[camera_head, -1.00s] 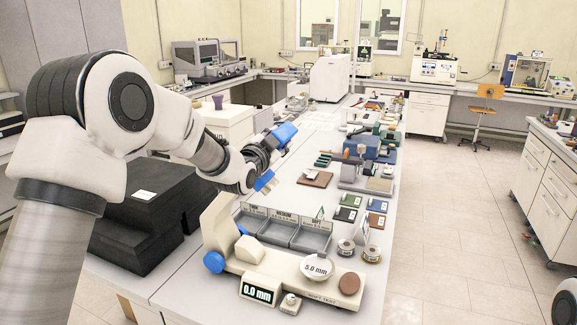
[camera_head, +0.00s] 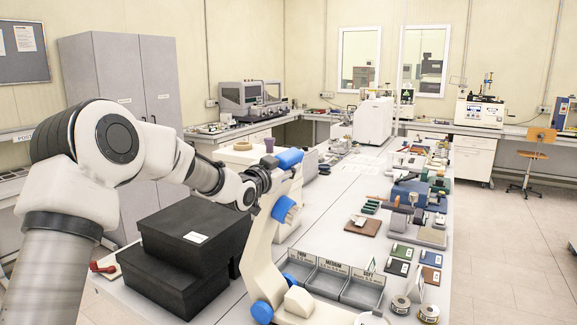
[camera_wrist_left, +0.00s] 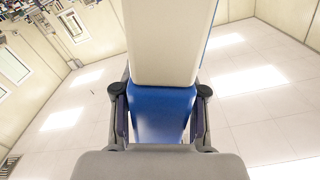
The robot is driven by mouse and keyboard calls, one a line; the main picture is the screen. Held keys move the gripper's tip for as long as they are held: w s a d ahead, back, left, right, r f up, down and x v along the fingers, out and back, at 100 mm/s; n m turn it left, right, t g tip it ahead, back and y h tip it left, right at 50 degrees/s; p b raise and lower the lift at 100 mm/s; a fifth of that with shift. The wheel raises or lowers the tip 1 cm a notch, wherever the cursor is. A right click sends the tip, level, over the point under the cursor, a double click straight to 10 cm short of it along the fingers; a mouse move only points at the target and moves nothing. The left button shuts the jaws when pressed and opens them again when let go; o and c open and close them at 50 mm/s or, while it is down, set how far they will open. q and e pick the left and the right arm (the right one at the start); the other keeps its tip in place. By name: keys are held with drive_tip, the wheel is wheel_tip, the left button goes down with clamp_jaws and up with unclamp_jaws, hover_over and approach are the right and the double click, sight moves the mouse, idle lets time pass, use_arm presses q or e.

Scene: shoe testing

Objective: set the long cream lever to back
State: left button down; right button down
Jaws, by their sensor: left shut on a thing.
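The long cream lever (camera_head: 262,250) rises from a blue pivot knob (camera_head: 262,312) on the cream tester (camera_head: 298,302) and stands steeply, its top leaning a little to the right. My left gripper (camera_head: 287,185) is at the lever's upper end. In the left wrist view, my left gripper (camera_wrist_left: 159,128) is shut around the blue section (camera_wrist_left: 162,108) of the lever, one finger on each side, with the cream lever (camera_wrist_left: 170,40) extending beyond. The lower part of the tester is cut off by the frame's bottom edge. My right gripper is not in view.
Grey compartment trays (camera_head: 362,293) sit right behind the tester. Black stepped blocks (camera_head: 185,245) stand to its left, near my left arm. Small sample cards and spools lie to the right.

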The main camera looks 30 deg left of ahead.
use_arm(q)
drive_tip(key=shift+a+r, duration=0.2)
drive_tip(key=shift+r, duration=0.15)
drive_tip(key=c, duration=0.7)
unclamp_jaws()
drive_tip(key=shift+w, duration=0.1)
drive_tip(key=shift+o, duration=0.3)
drive_tip(key=shift+a+f, duration=0.2)
drive_tip(key=shift+f, duration=0.05)
drive_tip(key=shift+f, duration=0.1)
drive_tip(key=s, duration=1.1)
drive_tip(key=shift+s+a, duration=0.15)
drive_tip(key=shift+s, duration=0.25)
